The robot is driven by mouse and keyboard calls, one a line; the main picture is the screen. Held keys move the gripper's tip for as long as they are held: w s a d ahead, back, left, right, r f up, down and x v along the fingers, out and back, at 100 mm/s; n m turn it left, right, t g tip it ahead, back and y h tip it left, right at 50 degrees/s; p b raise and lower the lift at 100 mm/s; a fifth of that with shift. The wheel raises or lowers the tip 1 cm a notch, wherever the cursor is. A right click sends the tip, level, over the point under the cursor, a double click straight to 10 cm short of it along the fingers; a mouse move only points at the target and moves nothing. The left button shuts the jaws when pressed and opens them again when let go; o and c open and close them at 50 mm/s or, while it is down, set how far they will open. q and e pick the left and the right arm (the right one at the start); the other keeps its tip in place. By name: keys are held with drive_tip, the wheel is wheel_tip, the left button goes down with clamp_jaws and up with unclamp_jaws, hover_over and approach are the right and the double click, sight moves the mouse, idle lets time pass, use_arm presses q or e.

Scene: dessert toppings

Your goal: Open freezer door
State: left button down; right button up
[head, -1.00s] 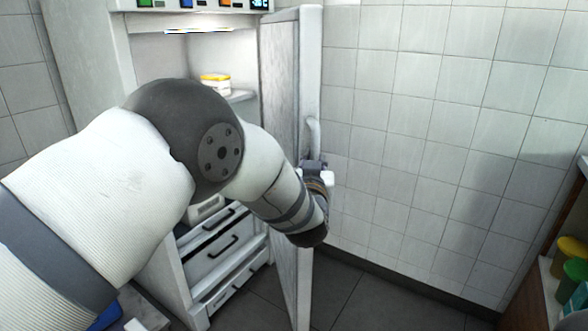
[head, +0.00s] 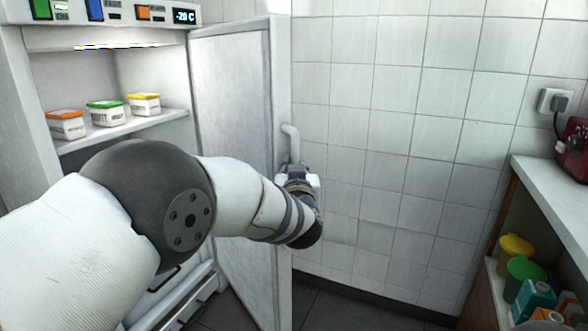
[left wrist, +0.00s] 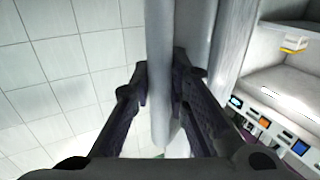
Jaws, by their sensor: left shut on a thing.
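The freezer door (head: 236,130) stands wide open, swung out to the right of the freezer cabinet (head: 20,100). Its white handle (head: 291,135) is on the outer face, near the free edge. My left gripper (head: 297,174) is at the handle's lower part. In the left wrist view its two dark fingers (left wrist: 162,88) lie on either side of the handle bar (left wrist: 160,60), shut on it. In the head view my wrist hides most of the gripper. My right gripper is not in view.
Three tubs with orange, green (head: 108,112) and yellow lids stand on the freezer shelf (head: 150,125). Drawers lie below it. A tiled wall (head: 400,130) is behind the door. A counter (head: 560,200) with a red appliance (head: 574,150) is at the right.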

use_arm(q)
drive_tip(key=shift+f, duration=0.1)
drive_tip(key=c, duration=1.5)
unclamp_jaws()
drive_tip(key=shift+c, duration=0.2)
